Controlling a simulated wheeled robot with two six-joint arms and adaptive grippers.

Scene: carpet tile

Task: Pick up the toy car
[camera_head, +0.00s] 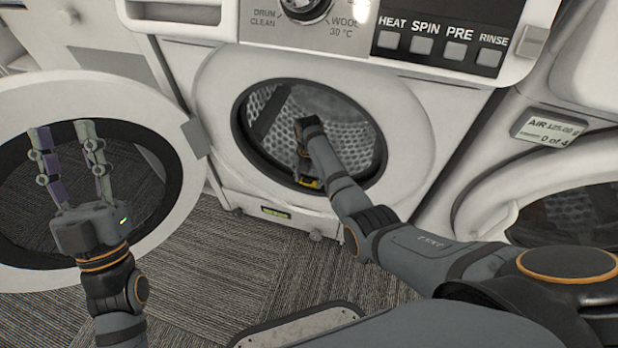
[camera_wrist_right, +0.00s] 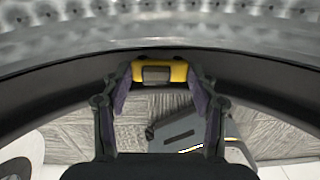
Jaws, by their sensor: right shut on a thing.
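The toy car is yellow with a grey patch and shows between my right fingers in the right wrist view (camera_wrist_right: 178,68). In the head view only a small yellow part of the toy car (camera_head: 311,184) shows, low in the washer's round opening. My right gripper (camera_wrist_right: 160,82) is shut on the car, one finger at each side. In the head view my right gripper (camera_head: 304,172) is at the washer opening, largely hidden by its own wrist. My left gripper (camera_head: 63,132) is open and empty, pointing up in front of the open washer door.
The washer's metal drum (camera_head: 340,128) is behind my right gripper, with a dark rim around it. The round door (camera_head: 168,226) stands open on the left. Another machine (camera_head: 478,200) stands on the right. Grey carpet (camera_head: 225,275) lies below.

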